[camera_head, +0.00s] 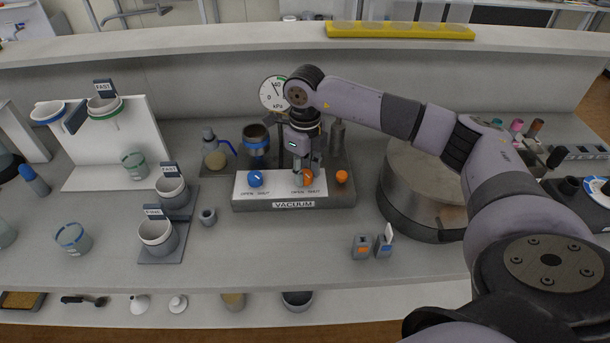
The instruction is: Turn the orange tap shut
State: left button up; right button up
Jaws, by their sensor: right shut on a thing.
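The vacuum panel (293,204) stands on the bench, with OPEN and SHUT marks on its white face. A blue tap (255,178) sits on its left part. The orange tap (308,177) sits right of the middle, partly hidden by the fingers. My right gripper (303,173) points down over the orange tap and is shut on it. The tap's exact angle is hard to tell behind the fingers. My left gripper is not in view.
An orange knob or lamp (342,177) is at the panel's right end. A pressure gauge (273,93) stands behind it. A large metal drum (424,190) is to the right, under my arm. Cups on stands (172,190) are to the left. Bench in front is mostly clear.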

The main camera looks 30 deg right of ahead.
aim_at(305, 174)
jog(key=shift+n+b, duration=0.5)
jog(key=shift+n, duration=0.6)
jog(key=shift+r, duration=0.1)
jog(key=o, duration=1.2)
notch_tip(305, 174, up, 12)
jog(key=shift+f, duration=0.1)
